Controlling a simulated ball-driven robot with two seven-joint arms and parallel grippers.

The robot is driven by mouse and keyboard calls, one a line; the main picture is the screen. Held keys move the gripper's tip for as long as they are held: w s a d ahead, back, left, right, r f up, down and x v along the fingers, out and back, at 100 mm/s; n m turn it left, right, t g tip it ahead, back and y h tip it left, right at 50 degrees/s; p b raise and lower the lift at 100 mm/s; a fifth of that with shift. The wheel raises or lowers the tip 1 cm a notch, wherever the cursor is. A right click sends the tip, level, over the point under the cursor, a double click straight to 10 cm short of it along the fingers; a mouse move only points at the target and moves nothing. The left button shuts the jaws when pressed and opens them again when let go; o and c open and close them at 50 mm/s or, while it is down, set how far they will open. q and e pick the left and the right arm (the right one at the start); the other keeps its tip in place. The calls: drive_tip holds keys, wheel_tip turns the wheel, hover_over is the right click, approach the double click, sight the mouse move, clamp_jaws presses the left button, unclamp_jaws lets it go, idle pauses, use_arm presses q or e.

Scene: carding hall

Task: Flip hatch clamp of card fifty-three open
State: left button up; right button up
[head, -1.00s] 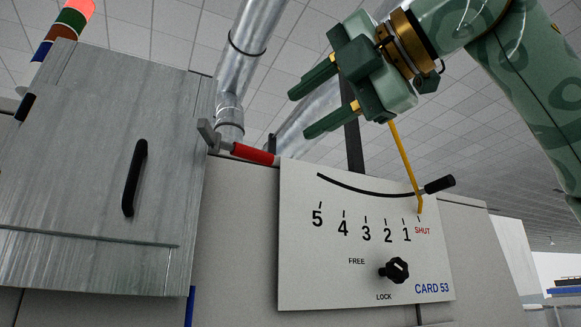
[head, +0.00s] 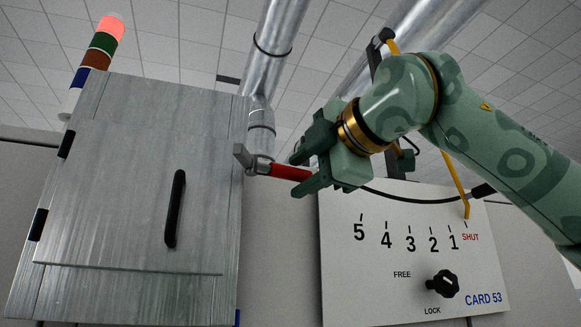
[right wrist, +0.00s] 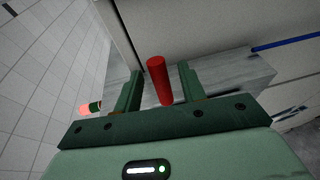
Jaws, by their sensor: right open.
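The hatch clamp is a grey metal toggle (head: 243,157) with a red handle (head: 284,171), at the right edge of the grey hatch (head: 120,190). The handle points right in the head view. My right gripper (head: 296,176) is open at the handle's free end. In the right wrist view the red handle (right wrist: 158,80) stands between the two spread fingers of my right gripper (right wrist: 157,90), with a gap to each side. My left gripper is not in view.
A white panel (head: 345,285) marked CARD 53 stands right of the hatch, with a scale, a yellow pointer (head: 456,185) and a black knob (head: 443,284). The hatch has a black handle (head: 174,208). A silver duct (head: 272,65) rises behind the clamp.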

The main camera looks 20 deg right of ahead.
sight(302, 173)
drive_tip(key=p+x, duration=0.1)
drive_tip(key=x, duration=0.2)
drive_tip(key=shift+w+a, duration=0.15)
drive_tip(key=shift+w, duration=0.2)
clamp_jaws()
drive_tip(key=n+g+y, duration=0.1)
drive_tip(key=y, duration=0.1)
drive_tip(key=w+a+n+g+y, duration=0.1)
drive_tip(key=n+y, duration=0.1)
drive_tip(key=shift+w+a, duration=0.1)
drive_tip(key=shift+w, duration=0.15)
unclamp_jaws()
